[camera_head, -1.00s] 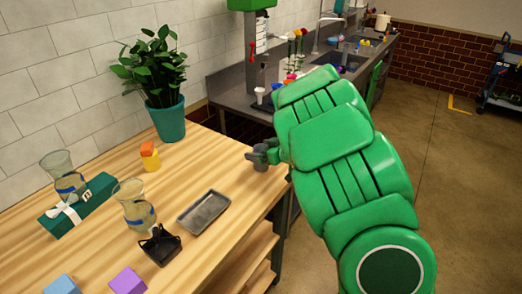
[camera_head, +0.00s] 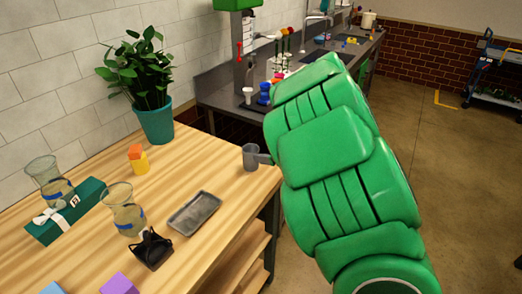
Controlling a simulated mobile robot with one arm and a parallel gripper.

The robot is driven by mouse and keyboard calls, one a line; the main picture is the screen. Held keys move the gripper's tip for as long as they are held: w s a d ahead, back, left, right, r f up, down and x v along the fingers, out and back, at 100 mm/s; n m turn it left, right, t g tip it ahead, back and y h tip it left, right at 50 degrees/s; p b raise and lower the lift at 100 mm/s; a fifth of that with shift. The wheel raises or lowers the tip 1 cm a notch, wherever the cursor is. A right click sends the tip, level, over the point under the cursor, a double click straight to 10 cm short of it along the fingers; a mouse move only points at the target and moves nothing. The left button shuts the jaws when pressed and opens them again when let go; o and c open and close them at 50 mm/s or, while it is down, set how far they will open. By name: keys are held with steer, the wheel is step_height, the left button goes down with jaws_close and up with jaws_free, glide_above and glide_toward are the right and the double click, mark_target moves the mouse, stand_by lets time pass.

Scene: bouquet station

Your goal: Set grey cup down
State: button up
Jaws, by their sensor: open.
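The grey cup (camera_head: 250,157) stands upright on the wooden table (camera_head: 215,160), close to its right edge. My gripper (camera_head: 265,159) is at the cup's right side. Only a small grey part of it shows; the rest is hidden behind my green arm. It is open, and the cup's left side and rim are uncovered. I cannot tell whether a finger still touches the cup.
A grey tray (camera_head: 194,212) and a black holder (camera_head: 152,249) lie nearer on the table. Glass vases (camera_head: 122,210), a green gift box (camera_head: 68,212), orange-yellow blocks (camera_head: 138,160) and a potted plant (camera_head: 155,122) stand left. Bare wood surrounds the cup's left.

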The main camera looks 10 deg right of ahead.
steer(key=shift+v, duration=1.4)
